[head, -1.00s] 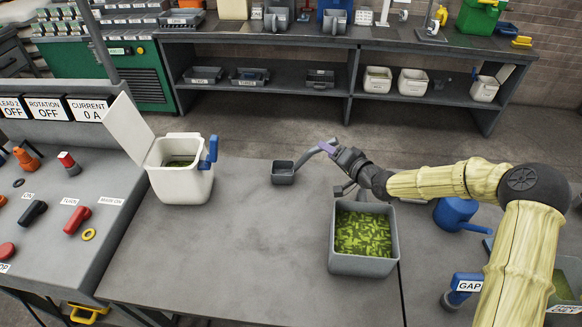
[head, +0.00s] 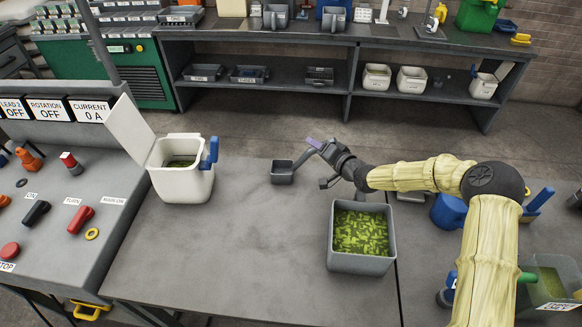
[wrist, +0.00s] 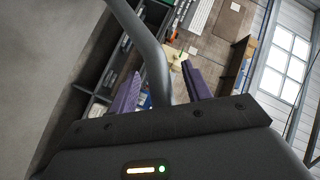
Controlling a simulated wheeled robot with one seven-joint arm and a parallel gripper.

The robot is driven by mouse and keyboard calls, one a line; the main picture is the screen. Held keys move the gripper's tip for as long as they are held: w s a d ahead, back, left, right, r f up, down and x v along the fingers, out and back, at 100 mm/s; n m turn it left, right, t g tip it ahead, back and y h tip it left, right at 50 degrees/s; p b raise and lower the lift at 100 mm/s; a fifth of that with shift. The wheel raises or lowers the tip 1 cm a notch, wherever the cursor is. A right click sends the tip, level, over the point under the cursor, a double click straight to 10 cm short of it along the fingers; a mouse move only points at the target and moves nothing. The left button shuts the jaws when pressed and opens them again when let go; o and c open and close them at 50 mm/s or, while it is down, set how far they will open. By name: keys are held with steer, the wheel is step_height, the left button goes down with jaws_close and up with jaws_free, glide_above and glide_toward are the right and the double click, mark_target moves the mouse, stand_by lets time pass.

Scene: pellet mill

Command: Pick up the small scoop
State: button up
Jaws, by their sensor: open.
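The small scoop (head: 282,173) is a grey, square-cupped scoop standing on the grey table, left of my arm in the head view. Its curved grey handle (head: 304,156) rises up and to the right toward my gripper (head: 313,144). My gripper has purple fingers and is open at the upper end of the handle. In the wrist view the handle (wrist: 152,50) runs between the two spread fingers of my gripper (wrist: 162,90). I cannot tell whether a finger touches it. The scoop's cup is not visible in the wrist view.
A grey bin (head: 345,263) of green pieces stands in front of my arm. A white lidded bin (head: 183,187) with a blue handle stands left of the scoop. A blue jug (head: 448,213) is at the right, partly behind my arm. The table's front left is clear.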

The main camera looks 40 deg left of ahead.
jaws_close()
steer(key=shift+r, duration=0.2)
stand_by(0.3)
step_height(320, 180, up, 10)
steer(key=shift+f+b, duration=0.1)
steer(key=shift+b, duration=1)
steer(key=c, duration=0.8)
jaws_free()
jaws_close()
